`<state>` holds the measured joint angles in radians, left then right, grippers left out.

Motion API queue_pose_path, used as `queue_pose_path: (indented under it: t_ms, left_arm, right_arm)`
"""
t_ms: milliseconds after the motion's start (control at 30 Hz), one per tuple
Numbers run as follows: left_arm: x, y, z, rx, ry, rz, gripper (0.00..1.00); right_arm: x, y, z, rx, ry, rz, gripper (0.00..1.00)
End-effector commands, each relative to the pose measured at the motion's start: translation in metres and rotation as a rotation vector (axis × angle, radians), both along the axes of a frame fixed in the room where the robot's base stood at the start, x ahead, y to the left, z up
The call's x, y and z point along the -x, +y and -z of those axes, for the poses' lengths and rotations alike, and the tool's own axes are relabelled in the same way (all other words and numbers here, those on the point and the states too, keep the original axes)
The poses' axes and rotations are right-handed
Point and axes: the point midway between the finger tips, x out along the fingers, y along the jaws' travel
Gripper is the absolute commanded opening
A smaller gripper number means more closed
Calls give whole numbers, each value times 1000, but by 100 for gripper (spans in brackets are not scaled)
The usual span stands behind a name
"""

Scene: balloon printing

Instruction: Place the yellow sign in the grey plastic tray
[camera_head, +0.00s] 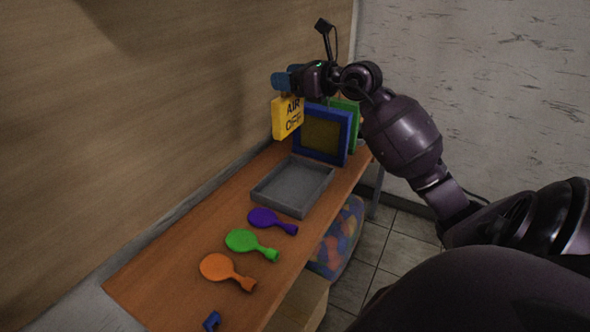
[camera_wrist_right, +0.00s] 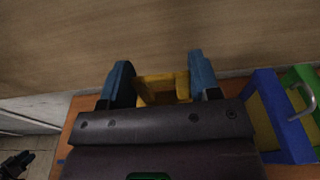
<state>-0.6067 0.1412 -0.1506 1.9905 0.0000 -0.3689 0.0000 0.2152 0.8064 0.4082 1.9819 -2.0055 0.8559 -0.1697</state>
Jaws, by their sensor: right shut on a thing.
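The yellow sign (camera_head: 287,118) with dark lettering reading "AIR OFF" hangs in the air below my right gripper (camera_head: 284,80), which is shut on it. It is near the wall, above the back part of the bench. In the right wrist view the yellow sign (camera_wrist_right: 163,88) shows between the two blue fingers of the right gripper (camera_wrist_right: 160,80). The grey plastic tray (camera_head: 268,201) lies on the bench, empty, lower in the picture than the sign and apart from it.
A blue frame (camera_head: 346,139) and a green frame (camera_head: 355,112) stand behind the tray. Purple (camera_head: 265,217), green (camera_head: 243,240) and orange (camera_head: 216,266) balloon-shaped pieces lie in front of it. A small blue piece (camera_head: 212,320) lies near the bench (camera_head: 160,270) front. A bag of colourful items (camera_head: 340,240) sits below.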

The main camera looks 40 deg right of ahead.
Motion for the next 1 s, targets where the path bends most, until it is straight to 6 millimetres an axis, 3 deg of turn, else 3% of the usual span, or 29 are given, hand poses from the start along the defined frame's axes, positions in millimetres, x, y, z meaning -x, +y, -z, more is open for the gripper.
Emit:
queue_pose_path:
  t_ms: [500,867,1000]
  left_arm:
    - [-10,-2,5,-2,-11,9,43]
    - [-8,-2,11,-1,-4,9,43]
    - [-6,-2,17,-2,3,10,43]
  right_arm:
    - [0,1,114,-6,7,0,20]
    - [0,1,146,-5,5,-1,20]
    - [0,1,170,-7,8,0,20]
